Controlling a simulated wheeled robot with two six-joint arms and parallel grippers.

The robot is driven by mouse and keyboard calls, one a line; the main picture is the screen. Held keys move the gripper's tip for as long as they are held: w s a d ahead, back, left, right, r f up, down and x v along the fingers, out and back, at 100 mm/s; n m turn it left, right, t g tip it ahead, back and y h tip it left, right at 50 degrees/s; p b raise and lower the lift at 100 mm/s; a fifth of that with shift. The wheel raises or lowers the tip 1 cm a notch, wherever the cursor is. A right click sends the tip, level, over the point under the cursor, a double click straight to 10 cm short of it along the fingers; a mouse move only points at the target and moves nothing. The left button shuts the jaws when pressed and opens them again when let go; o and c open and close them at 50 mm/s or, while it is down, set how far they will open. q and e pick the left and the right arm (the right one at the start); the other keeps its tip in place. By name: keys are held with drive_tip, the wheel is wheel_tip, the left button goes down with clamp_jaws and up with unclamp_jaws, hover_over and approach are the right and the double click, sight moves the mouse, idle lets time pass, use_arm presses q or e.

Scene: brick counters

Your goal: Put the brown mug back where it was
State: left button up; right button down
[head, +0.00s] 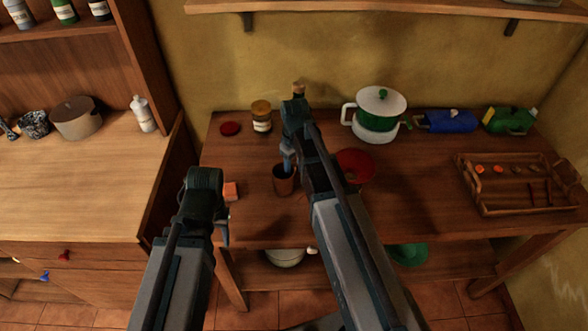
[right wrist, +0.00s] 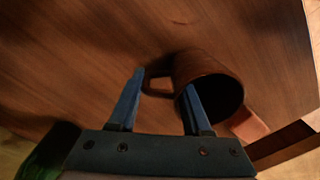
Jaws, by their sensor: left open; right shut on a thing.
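The brown mug (head: 285,181) is near the front left of the brick counter's wooden table, opening up. It also shows in the right wrist view (right wrist: 215,68), its handle toward the fingers. My right gripper (head: 288,160) is shut on the mug: one blue finger overlaps the rim and the other is beyond the handle (right wrist: 157,84). I cannot tell whether the mug's base touches the table. My left gripper (head: 224,234) is open and empty, low at the table's front left corner.
An orange block (head: 231,191) lies just left of the mug. A red bowl (head: 356,164) is partly behind my right arm. A jar (head: 261,117), a red lid (head: 230,128) and a white-green pot (head: 377,118) stand behind. A wooden tray (head: 520,210) is at right.

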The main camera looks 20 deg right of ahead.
drive_tip(key=shift+f+b, duration=0.6)
drive_tip(key=shift+c, duration=1.4)
unclamp_jaws()
drive_tip(key=shift+r, duration=0.1)
wheel_tip(320, 180, up, 14)
drive_tip(key=p, duration=1.4)
drive_tip(key=shift+w+d+f, duration=0.1)
drive_tip(key=shift+f, duration=0.1)
drive_tip(key=s+a+f+m+h+b, duration=0.1)
drive_tip(key=s+a+f+b, duration=0.3)
drive_tip(key=s+a, duration=1)
drive_tip(key=s, duration=0.2)
drive_tip(key=shift+s+a, duration=0.35)
